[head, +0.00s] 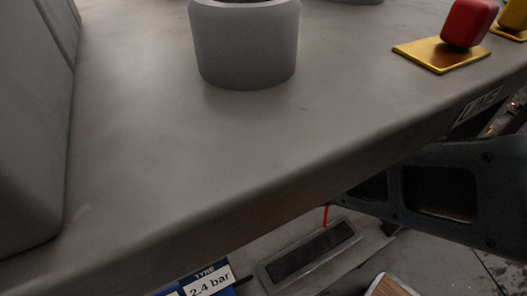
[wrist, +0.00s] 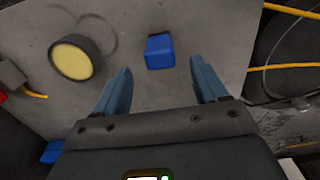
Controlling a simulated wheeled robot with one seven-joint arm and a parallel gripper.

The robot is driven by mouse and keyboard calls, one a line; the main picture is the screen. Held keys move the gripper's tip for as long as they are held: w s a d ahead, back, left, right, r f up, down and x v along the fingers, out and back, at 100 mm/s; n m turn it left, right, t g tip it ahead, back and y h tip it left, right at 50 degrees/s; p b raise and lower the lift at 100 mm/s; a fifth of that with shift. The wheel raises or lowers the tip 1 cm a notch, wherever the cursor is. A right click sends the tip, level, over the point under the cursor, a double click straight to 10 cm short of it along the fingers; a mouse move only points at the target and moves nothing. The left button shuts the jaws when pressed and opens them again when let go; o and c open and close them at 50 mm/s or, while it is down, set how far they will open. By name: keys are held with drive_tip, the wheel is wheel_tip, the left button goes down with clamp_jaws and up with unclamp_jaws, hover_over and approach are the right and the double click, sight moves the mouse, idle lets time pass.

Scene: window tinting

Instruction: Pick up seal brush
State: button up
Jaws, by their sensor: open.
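I cannot make out anything that is surely the seal brush in either view. In the wrist view my gripper (wrist: 160,67) is open, with its two blue-grey fingers spread and nothing held between them. A small blue block (wrist: 160,51) shows between and beyond the fingertips, against a grey surface, apart from both fingers. I cannot tell whether it is part of the brush. The head view shows a dark part of my arm at the right edge, but not the fingers.
The grey worktop (head: 190,150) bears a grey cylinder (head: 247,45) and a red block (head: 468,22) on a gold plate (head: 441,54). Its front middle is clear. The wrist view shows a round yellow-faced piece (wrist: 75,58) left of the fingers and yellow cables (wrist: 290,67) at right.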

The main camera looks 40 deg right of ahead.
wheel_tip(320, 180, down, 8)
drive_tip(key=b, duration=0.3)
drive_tip(key=shift+r+b, duration=0.2)
drive_tip(key=shift+b, duration=0.2)
drive_tip(key=c, duration=1.1)
